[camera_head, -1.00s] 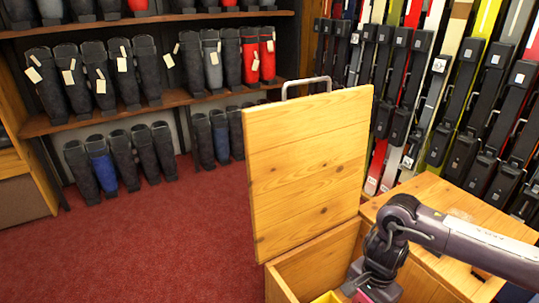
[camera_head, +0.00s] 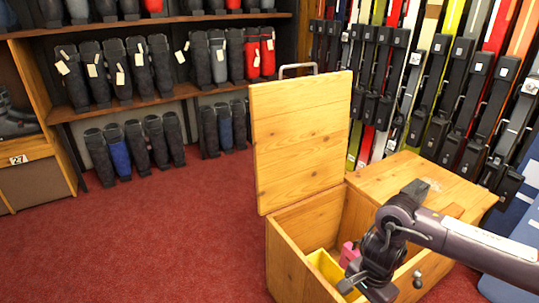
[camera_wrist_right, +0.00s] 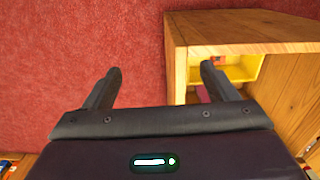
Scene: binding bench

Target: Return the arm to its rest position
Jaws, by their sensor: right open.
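My right arm comes in from the right in the head view. Its gripper (camera_head: 366,288) is at the near side of the wooden box (camera_head: 289,262), by the front wall. In the right wrist view the gripper (camera_wrist_right: 160,71) is open, with nothing between its fingers. The left finger is over red carpet and the right finger overlaps the box opening. The box's hinged lid (camera_head: 302,140) stands open and upright. Inside are a yellow container (camera_head: 325,266) and a pink object (camera_head: 348,254), partly hidden by my arm. My left gripper is not in view.
Red carpet (camera_head: 170,235) is clear left of the box. Shelves of dark boots (camera_head: 95,75) line the back, and skis with bindings (camera_head: 400,85) stand behind the box. The box's fixed wooden top (camera_head: 385,175) lies right of the opening.

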